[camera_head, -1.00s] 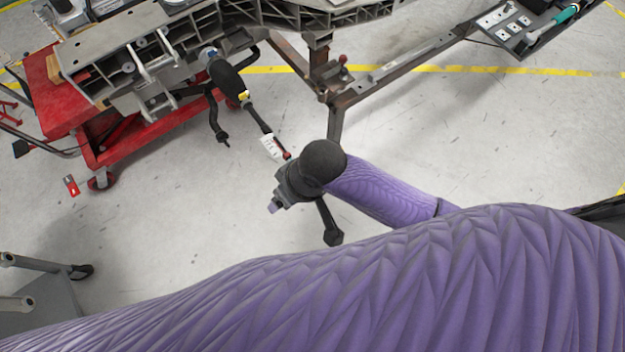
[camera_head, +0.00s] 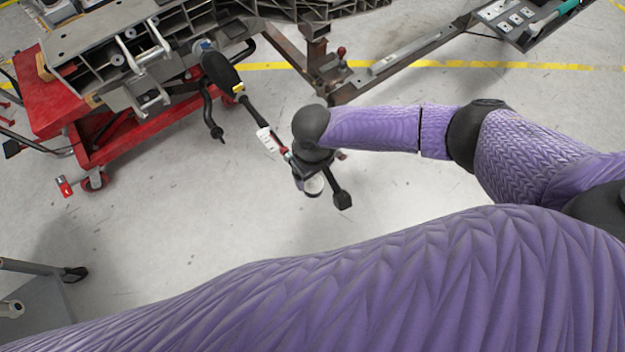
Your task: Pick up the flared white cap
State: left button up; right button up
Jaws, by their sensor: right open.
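One dark finger points down and right; the wrist hides much of the rest. The gripper is open. A small pale round patch (camera_head: 313,186) shows beside the finger; I cannot tell if it is a cap or part of my gripper. I cannot identify a flared white cap for certain. My left gripper is not in view.
A grey metal chassis (camera_head: 90,36) stands on a red cart (camera_head: 125,137). A long dark tool (camera_head: 222,70) with a white label extends from it towards my right wrist. A tray (camera_head: 512,18) with white pieces is at the top right.

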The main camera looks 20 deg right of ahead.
jog(key=shift+f, duration=0.6)
jog(key=shift+r, duration=0.1)
grip_shut()
notch_tip(320, 180, up, 10)
jog(key=p, duration=0.4)
jog(key=shift+f+p, duration=0.25)
jog(key=shift+p, duration=0.1)
jog(key=shift+r, duration=0.25)
